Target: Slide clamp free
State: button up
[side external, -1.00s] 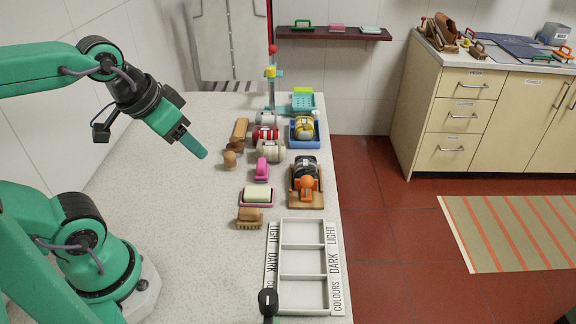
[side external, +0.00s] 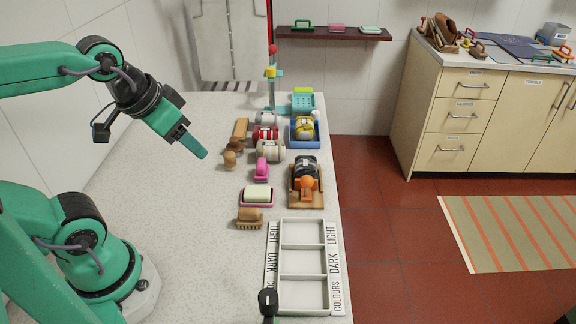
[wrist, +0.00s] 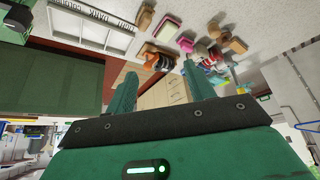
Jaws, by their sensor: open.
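An orange clamp-like piece (side external: 306,184) sits at the near end of a wooden board (side external: 319,200), against a dark striped roll (side external: 305,166). I cannot tell how it grips the roll. In the wrist view the orange piece (wrist: 151,62) shows beyond my fingers, small and upside down. My gripper (side external: 195,148) hangs in the air left of the items and above the counter. In the wrist view its two green fingers (wrist: 160,90) stand apart with nothing between them.
A white sorting tray (side external: 302,247) marked LIGHT, DARK and COLOURS lies in front with empty compartments. A brush (side external: 250,218), a soap dish (side external: 257,197), a pink item (side external: 262,169) and rolled cloths (side external: 270,150) stand nearby. A blue tray (side external: 303,133) is behind. The counter's left is clear.

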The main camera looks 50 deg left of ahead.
jog(key=shift+w, duration=0.1)
jog(key=shift+c, duration=0.2)
jog(key=n+g, duration=0.7)
jog(key=n, duration=0.4)
send_over(309, 176)
jog(key=f, duration=1)
jog(key=shift+w+d+f, duration=0.1)
jog(key=shift+w+d, duration=0.1)
jog(key=shift+w+d+f+g, duration=0.3)
jog(key=shift+w+f, duration=0.1)
jog(key=shift+f, duration=0.2)
jog(key=shift+a+f, duration=0.1)
jog(key=shift+f, duration=0.05)
jog(key=shift+s+a+f, duration=0.15)
jog(key=shift+s+f, duration=0.1)
jog(key=shift+f, duration=0.95)
jog(key=shift+s+a+f, duration=0.1)
jog(key=shift+s+f, duration=0.1)
jog(key=shift+f, duration=1.05)
jog(key=shift+s+a+f, duration=0.15)
jog(key=shift+s+f, duration=0.1)
jog(key=shift+f, duration=0.95)
